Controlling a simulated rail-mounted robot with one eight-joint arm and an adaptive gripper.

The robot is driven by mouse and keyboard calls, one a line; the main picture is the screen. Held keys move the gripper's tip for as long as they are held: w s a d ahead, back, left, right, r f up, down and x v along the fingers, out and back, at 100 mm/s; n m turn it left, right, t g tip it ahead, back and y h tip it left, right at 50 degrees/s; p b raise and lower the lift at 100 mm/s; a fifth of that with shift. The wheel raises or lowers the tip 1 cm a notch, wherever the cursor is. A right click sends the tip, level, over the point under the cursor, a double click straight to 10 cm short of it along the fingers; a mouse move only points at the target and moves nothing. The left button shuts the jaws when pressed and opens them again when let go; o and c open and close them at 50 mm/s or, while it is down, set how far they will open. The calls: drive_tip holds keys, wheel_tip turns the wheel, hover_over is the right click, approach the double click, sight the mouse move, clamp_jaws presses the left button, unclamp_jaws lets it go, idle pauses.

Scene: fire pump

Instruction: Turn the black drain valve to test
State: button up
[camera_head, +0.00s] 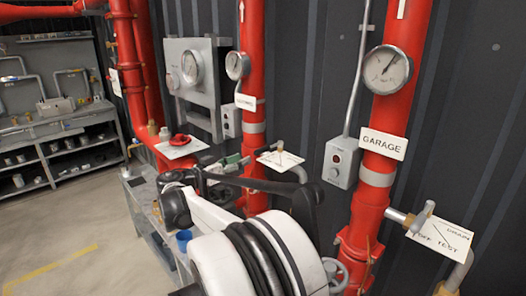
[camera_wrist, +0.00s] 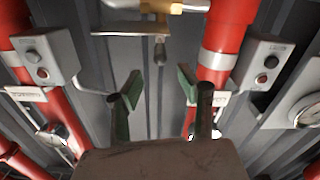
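A drain valve with a small brass-coloured fitting (camera_head: 279,146) and a white label plate (camera_head: 287,160) stands by the middle red pipe. In the wrist view, a brass valve body (camera_wrist: 160,8) with a grey-looking lever (camera_wrist: 160,50) shows at the top, beside a plate seen nearly edge-on (camera_wrist: 130,29). The lever appears beyond the gap, apart from both fingers. In the head view my gripper (camera_head: 232,163) is left of this valve, partly hidden by my dark wrist.
Another drain valve (camera_head: 422,217) with a DRAIN, OFF, TEST plate (camera_head: 440,236) is at the right. Red pipes (camera_head: 393,110), gauges (camera_head: 387,69) and a grey switch box (camera_head: 341,163) line the wall. Open floor (camera_head: 60,225) lies further left.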

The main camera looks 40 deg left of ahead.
sight(262, 151)
drive_tip(key=w, duration=0.3)
drive_tip(key=w+d+p, duration=0.1)
drive_tip(key=w, duration=0.6)
drive_tip(key=shift+d, duration=0.2)
clamp_jaws()
